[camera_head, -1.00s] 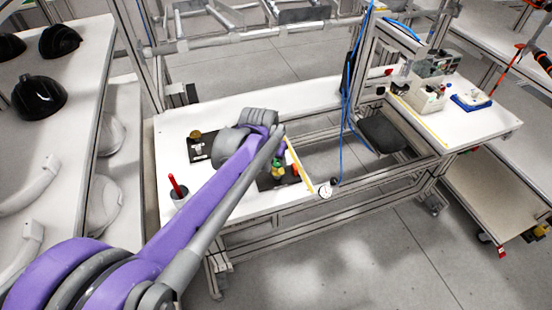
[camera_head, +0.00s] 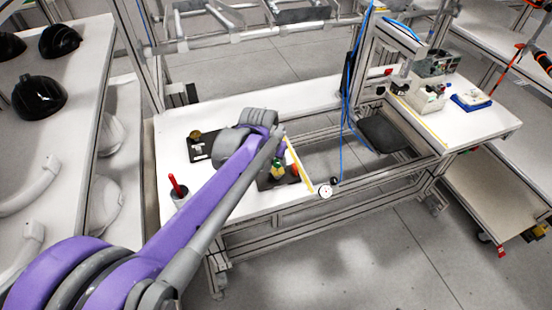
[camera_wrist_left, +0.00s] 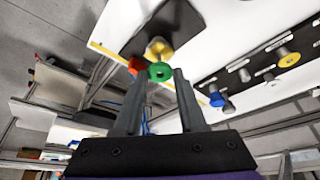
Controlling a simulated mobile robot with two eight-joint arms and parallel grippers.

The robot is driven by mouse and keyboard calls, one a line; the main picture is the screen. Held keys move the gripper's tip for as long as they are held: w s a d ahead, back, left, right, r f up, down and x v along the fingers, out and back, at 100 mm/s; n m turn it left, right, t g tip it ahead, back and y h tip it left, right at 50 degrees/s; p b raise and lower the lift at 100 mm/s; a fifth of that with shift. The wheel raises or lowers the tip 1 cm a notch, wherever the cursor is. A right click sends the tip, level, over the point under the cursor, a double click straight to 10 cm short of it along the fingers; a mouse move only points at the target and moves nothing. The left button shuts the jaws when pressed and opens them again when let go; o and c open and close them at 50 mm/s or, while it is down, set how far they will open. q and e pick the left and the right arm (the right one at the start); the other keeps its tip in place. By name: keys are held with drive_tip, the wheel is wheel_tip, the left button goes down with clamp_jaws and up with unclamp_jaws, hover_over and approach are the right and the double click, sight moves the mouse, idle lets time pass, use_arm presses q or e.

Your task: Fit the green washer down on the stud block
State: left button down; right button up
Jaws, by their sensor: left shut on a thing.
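In the left wrist view my left gripper (camera_wrist_left: 159,78) is shut on the green washer (camera_wrist_left: 160,71), held between its fingertips. A yellow piece (camera_wrist_left: 158,47) shows just beyond the washer, and an orange-red piece (camera_wrist_left: 135,65) is close beside it. These are by a dark plate (camera_wrist_left: 178,22). In the head view the green washer (camera_head: 277,169) shows below my left wrist, over the dark plate (camera_head: 264,184). The gap beneath the washer is unclear.
On the white table (camera_head: 225,112) a black block (camera_head: 199,147) carries a yellow washer (camera_head: 194,134). A grey cup with a red-handled tool (camera_head: 178,190) stands at the front left. A yellow strip (camera_head: 300,167) marks the table's right edge. Blue cables (camera_head: 350,120) hang behind.

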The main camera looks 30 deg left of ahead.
sight(275, 166)
use_arm(q)
drive_tip(key=shift+f+b, duration=1.15)
drive_tip(key=shift+f, duration=0.6)
drive_tip(key=shift+c, duration=2)
unclamp_jaws()
drive_tip(key=p+v, duration=0.1)
drive_tip(key=v, duration=0.9)
drive_tip(key=shift+r, duration=0.4)
drive_tip(key=shift+s, duration=0.1)
drive_tip(key=s+d+f+p, duration=0.2)
drive_tip(key=s+d, duration=0.3)
drive_tip(key=s, duration=0.3)
drive_tip(key=s+d+f+m+p, duration=0.1)
drive_tip(key=s+d+f, duration=0.3)
drive_tip(key=s, duration=0.4)
drive_tip(key=shift+d+f+t+p, duration=0.4)
drive_tip(key=shift+f+p, duration=0.15)
drive_tip(key=shift+p, duration=0.3)
